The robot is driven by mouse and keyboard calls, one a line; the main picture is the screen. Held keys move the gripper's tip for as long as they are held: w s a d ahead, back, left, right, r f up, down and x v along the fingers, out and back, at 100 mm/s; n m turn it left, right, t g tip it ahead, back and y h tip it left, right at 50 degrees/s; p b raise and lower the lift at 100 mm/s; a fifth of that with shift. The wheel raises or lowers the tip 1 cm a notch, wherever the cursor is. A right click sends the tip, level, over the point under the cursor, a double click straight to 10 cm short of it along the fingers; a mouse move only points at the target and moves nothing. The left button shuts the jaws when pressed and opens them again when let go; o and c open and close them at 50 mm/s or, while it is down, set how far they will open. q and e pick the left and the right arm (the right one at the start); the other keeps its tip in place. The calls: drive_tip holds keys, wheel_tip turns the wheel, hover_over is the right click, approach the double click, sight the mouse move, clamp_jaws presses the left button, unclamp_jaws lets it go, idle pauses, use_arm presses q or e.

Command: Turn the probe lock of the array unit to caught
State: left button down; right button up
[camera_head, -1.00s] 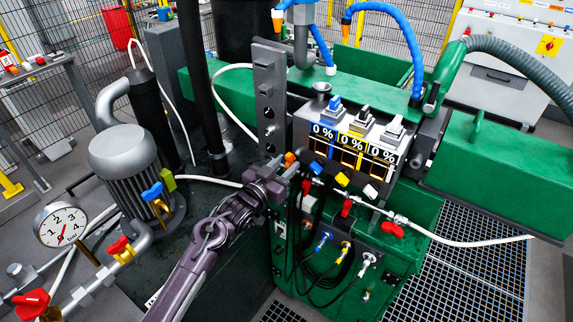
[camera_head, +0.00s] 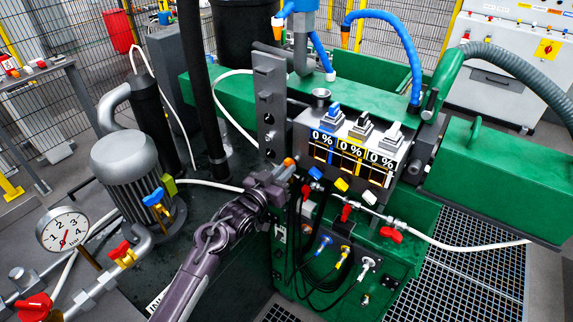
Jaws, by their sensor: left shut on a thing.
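The array unit (camera_head: 345,150) is the dark box with three displays reading 0 %, at the centre of the head view. My left gripper (camera_head: 284,170) is at the lower left corner of this box. It is shut on a small part with an orange end (camera_head: 289,162), which sticks out just above the fingers. The gripper hides most of this part, so I cannot tell for sure that it is the probe lock or which way it is turned. My right gripper is not in view.
A grey upright plate with holes (camera_head: 270,105) stands close behind my left gripper. Blue, yellow and white knobs (camera_head: 341,184) and red valve handles (camera_head: 391,234) sit just right of it. A motor (camera_head: 127,165) and a pressure gauge (camera_head: 63,229) stand at the left.

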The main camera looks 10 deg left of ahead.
use_arm(q)
drive_tip(key=n+p, duration=0.1)
drive_tip(key=n, duration=0.1)
drive_tip(key=shift+n, duration=0.4)
drive_tip(key=shift+n+p, duration=1.55)
drive_tip(key=shift+n, duration=0.75)
